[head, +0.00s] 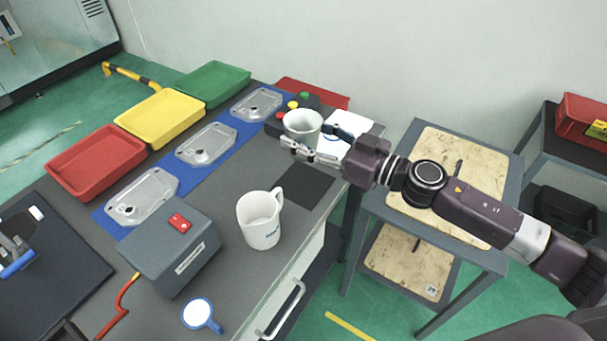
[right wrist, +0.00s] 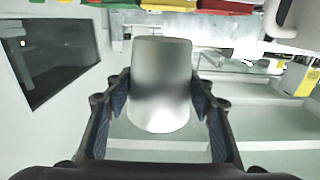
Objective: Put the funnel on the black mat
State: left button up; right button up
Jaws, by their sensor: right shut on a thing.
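My right gripper (head: 311,152) is shut on a pale grey, open-topped round vessel (head: 303,124). This vessel is the only thing that could be the funnel; no spout shows. In the right wrist view the vessel (right wrist: 162,85) stands between the two fingers (right wrist: 162,98). The small black mat (head: 304,186) lies flat and bare near the table's right edge, nearer the front than the gripper. My left gripper is not in view.
A white mug (head: 260,222) stands just left of and in front of the mat. A grey box (head: 170,250) with a red switch is further left. Castings (head: 205,146) lie on a blue strip (head: 166,183). A button box (head: 282,118) is close behind the vessel.

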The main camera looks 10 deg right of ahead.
notch_tip(320, 180, down, 10)
jog(key=b, duration=0.2)
jog(key=shift+f+b, duration=0.1)
jog(key=shift+b, duration=0.2)
jog(key=shift+f, duration=0.2)
jog(key=o, duration=1.2)
jog(key=shift+r, duration=0.15)
jog(key=v, duration=1.2)
jog(key=shift+r, duration=0.1)
